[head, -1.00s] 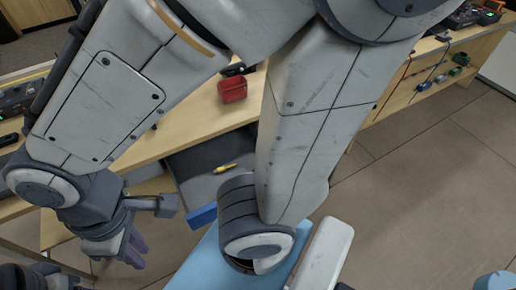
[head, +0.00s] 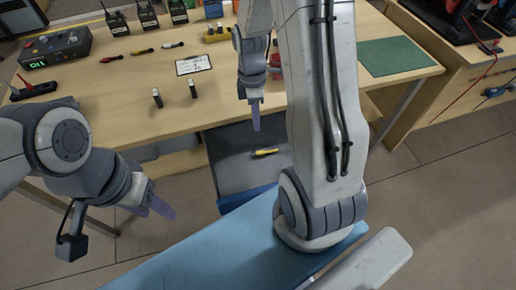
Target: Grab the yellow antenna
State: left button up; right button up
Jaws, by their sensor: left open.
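A slim yellow piece with dark ends (head: 265,152), which looks like the yellow antenna, lies on a dark grey surface (head: 232,172) below the table's front edge. My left gripper (head: 150,203) is at the lower left, open and empty, its purple fingers well to the left of that piece. My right gripper (head: 255,112) points down over the table's front part, above and slightly left of the piece in the picture. Its fingers are seen nearly edge-on, so their gap cannot be judged.
The wooden table (head: 120,100) holds a clipboard (head: 193,65), a control box with a green display (head: 55,50), several radios, small slim pieces and two upright dark cylinders. A green mat (head: 395,55) lies at right. A red object (head: 275,64) is partly hidden by my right arm.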

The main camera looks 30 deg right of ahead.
jog(key=d+f, duration=0.3)
jog(key=d, duration=0.1)
jog(key=n, duration=0.1)
send_over(270, 151)
jog(key=w, duration=0.2)
jog(key=f, duration=0.5)
jog(key=shift+s+d+b, duration=0.25)
jog(key=shift+b, duration=0.1)
jog(key=f, duration=0.3)
jog(key=s+f, duration=0.1)
jog(key=f, duration=0.1)
jog(key=shift+a+f, duration=0.2)
jog(key=shift+f, duration=0.1)
grip_shut()
